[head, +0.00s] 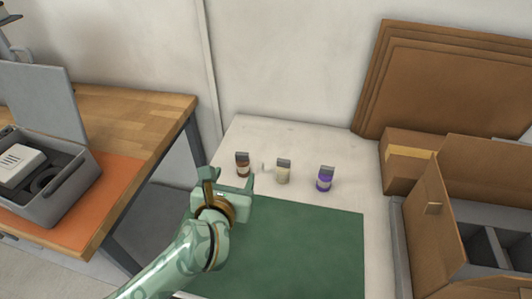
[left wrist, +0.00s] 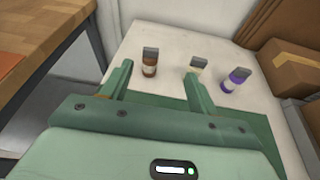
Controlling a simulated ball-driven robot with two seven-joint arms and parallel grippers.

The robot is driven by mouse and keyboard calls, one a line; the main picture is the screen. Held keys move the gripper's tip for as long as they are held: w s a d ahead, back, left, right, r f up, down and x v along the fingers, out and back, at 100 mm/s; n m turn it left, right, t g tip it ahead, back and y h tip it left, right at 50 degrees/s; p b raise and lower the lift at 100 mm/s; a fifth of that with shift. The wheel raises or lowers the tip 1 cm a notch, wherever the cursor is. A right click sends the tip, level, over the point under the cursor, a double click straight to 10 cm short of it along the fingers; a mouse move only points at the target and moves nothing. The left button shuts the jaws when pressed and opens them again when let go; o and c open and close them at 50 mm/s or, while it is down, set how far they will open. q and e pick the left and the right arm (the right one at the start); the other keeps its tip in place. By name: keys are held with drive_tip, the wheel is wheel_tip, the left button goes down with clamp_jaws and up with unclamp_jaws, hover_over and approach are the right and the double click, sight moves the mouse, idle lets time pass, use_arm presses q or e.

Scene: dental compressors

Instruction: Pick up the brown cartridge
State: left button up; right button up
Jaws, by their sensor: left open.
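The brown cartridge (head: 243,170) stands upright on the white table behind the green mat, with a grey cap on top. It is the leftmost of three cartridges. In the left wrist view the brown cartridge (left wrist: 150,67) shows ahead, between the lines of the two fingers and closer to the left one. My left gripper (head: 230,182) is open and empty, just in front of the brown cartridge and apart from it. In the left wrist view its fingers (left wrist: 160,82) are spread wide. My right gripper is not in view.
A cream cartridge (head: 283,174) and a purple cartridge (head: 325,181) stand to the right. The green mat (head: 300,250) is bare. Cardboard boxes (head: 405,178) stand on the right. A wooden bench (head: 150,112) with a grey case (head: 62,190) is on the left.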

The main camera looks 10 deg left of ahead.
use_arm(q)
drive_tip(key=f, duration=0.1)
drive_tip(key=n+b, duration=0.1)
drive_tip(key=b, duration=0.2)
approach(242, 156)
drive_tip(key=shift+g, duration=0.4)
drive_tip(key=x, duration=0.4)
drive_tip(key=shift+w+d+r, duration=0.2)
drive_tip(key=shift+d+r, duration=0.1)
drive_tip(key=shift+r, duration=0.05)
drive_tip(key=b+x, duration=0.1)
drive_tip(key=x, duration=0.2)
drive_tip(key=a+b+x, duration=0.1)
drive_tip(key=shift+w+f+b, duration=0.2)
drive_tip(key=shift+f+b, duration=0.1)
drive_tip(key=shift+f, duration=0.05)
drive_tip(key=shift+w, duration=0.3)
drive_tip(key=shift+d+r, duration=0.1)
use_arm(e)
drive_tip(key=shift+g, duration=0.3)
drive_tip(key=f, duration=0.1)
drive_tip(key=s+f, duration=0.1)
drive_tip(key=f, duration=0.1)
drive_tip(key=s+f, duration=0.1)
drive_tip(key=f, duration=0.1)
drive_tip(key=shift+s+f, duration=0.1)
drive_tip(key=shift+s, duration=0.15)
